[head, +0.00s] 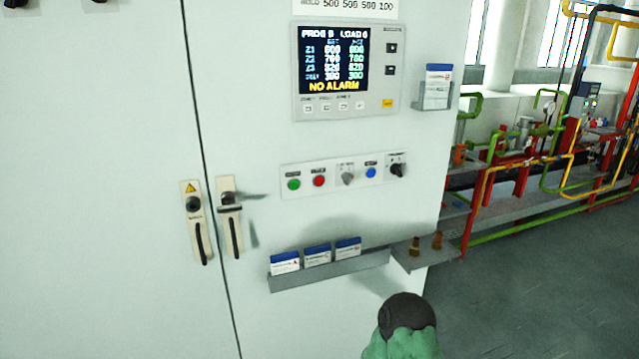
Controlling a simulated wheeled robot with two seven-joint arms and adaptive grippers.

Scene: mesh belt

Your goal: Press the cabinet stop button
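The red button (319,181), which I take as the stop button, sits on a white button strip (333,190) on the pale cabinet door (320,228). A green button (294,184) is to its left. A grey selector (348,179), a blue button (371,172) and a black rotary knob (397,169) are to its right. The labels over them are too small to read. The red button is uncovered and nothing touches it. Neither of my grippers is recognisable in the head view.
A display panel (347,70) above reads NO ALARM. Door handles (230,220) stick out at left. A card tray (330,271) and a small shelf (428,258) stick out below. A card holder (435,95) is at upper right. Pipework (560,160) stands beyond.

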